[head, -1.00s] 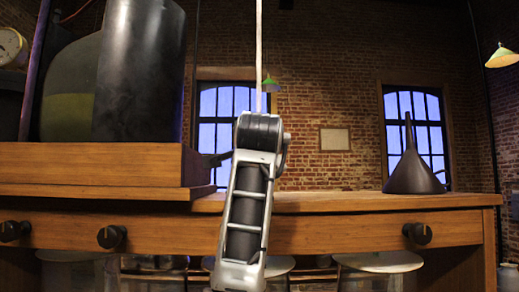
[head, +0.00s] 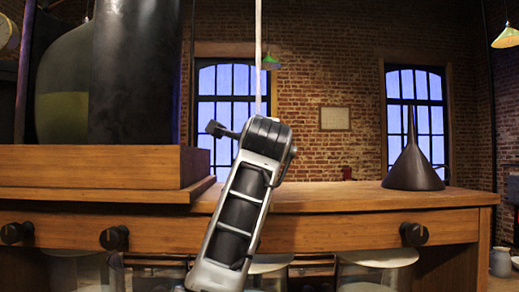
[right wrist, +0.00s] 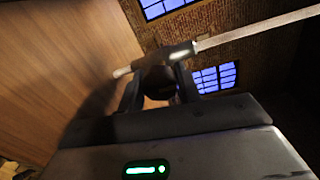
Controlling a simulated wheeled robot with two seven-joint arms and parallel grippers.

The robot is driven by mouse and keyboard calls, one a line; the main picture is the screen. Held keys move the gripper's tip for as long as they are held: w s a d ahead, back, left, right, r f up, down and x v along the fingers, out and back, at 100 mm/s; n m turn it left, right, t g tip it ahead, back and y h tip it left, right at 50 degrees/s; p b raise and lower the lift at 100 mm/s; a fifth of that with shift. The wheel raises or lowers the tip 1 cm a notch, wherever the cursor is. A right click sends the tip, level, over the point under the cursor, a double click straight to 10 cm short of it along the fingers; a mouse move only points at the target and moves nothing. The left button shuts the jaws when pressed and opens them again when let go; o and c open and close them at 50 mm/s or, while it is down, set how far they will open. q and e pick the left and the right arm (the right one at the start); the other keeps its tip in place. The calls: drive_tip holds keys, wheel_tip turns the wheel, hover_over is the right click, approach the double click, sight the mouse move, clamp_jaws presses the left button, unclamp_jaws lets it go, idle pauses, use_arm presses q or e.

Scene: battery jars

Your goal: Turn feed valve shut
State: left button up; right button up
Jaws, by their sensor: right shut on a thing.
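In the right wrist view, my right gripper (right wrist: 159,88) is shut on a dark rounded knob (right wrist: 157,80), with one finger on each side of it. The knob sits against a metal valve body (right wrist: 171,54) on a pale thin pipe (right wrist: 262,29). In the head view the pipe (head: 258,55) runs straight down behind my right wrist. My wrist hides the valve body and my fingertips there. A dark stub (head: 214,128) sticks out left of the wrist; I cannot tell whether it is the gripper or the valve. My left gripper is not in view.
A wooden bench (head: 345,198) spans the view, with a raised wooden plinth (head: 90,166) at left bearing a large dark jar (head: 132,75). A dark funnel (head: 412,165) stands at right. Black knobs (head: 114,238) line the bench front. The top between wrist and funnel is largely clear.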

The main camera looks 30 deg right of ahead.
drive_tip(key=shift+f, duration=0.3)
drive_tip(key=o, duration=0.8)
drive_tip(key=shift+o, duration=0.7)
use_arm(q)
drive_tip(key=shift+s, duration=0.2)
use_arm(e)
drive_tip(key=shift+r, duration=0.15)
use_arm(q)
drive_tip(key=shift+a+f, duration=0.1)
use_arm(e)
drive_tip(key=shift+s, duration=0.1)
drive_tip(key=shift+s+a, duration=0.15)
drive_tip(key=shift+s, duration=0.05)
use_arm(q)
drive_tip(key=b, duration=0.2)
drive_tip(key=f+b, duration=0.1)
drive_tip(key=b, duration=0.1)
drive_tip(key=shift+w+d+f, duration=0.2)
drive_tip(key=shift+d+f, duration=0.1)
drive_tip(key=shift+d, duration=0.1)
use_arm(e)
drive_tip(key=v, duration=1.5)
drive_tip(key=shift+s+r, duration=0.15)
drive_tip(key=shift+s, duration=0.05)
